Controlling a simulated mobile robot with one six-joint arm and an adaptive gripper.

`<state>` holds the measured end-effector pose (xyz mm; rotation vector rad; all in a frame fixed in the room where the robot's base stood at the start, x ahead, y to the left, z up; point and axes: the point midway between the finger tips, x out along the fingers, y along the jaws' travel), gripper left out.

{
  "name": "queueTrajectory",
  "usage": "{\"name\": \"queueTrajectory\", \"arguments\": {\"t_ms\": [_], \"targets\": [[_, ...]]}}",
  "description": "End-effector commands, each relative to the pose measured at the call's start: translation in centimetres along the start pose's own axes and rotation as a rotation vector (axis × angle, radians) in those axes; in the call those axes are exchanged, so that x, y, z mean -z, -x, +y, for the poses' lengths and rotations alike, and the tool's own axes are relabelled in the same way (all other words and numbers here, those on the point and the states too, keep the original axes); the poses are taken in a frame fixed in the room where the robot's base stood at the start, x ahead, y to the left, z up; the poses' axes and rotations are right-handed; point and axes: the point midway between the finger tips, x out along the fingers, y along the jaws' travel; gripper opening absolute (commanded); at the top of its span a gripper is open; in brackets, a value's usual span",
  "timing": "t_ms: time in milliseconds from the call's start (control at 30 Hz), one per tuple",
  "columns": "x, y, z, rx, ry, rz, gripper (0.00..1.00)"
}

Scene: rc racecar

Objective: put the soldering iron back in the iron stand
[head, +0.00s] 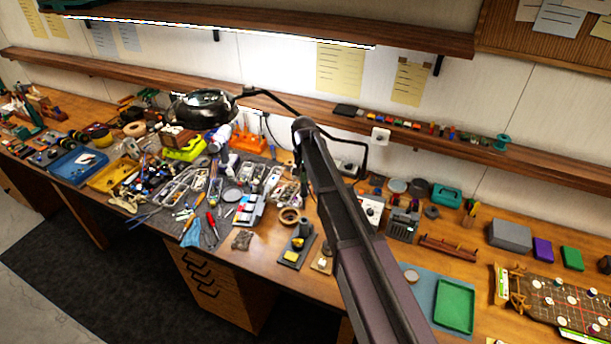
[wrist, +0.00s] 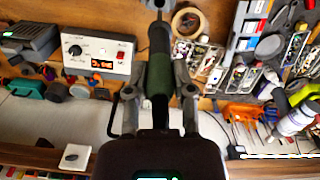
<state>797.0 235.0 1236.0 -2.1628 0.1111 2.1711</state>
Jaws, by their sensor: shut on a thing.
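The soldering iron (wrist: 158,75) has a dark green grip and a black front part pointing to the top of the wrist view. My gripper (wrist: 158,92) is shut around its grip, one finger on each side. The iron's tip is unclear against a small grey part at the top edge. The iron stand (head: 299,242), a dark base with an upright holder and a yellow sponge (head: 291,256), stands near the front edge of the bench, left of my arm. I cannot clearly make out the stand in the wrist view.
The white soldering station (head: 370,208) also shows in the wrist view (wrist: 97,52). A tape roll (head: 289,215) lies just behind the stand. A magnifier lamp (head: 200,108) and its arm reach over the crowded bench. A shelf runs along the wall.

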Motion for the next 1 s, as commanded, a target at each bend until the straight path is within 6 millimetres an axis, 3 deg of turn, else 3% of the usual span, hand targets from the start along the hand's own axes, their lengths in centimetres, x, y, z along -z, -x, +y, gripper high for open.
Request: {"name": "queueTrajectory", "arguments": {"t_ms": [600, 1000], "targets": [[0.1, -3.7, 0.1, 0.000, -0.001, 0.000, 0.00], [0.1, -4.1, 0.2, 0.000, -0.002, 0.000, 0.00]]}}
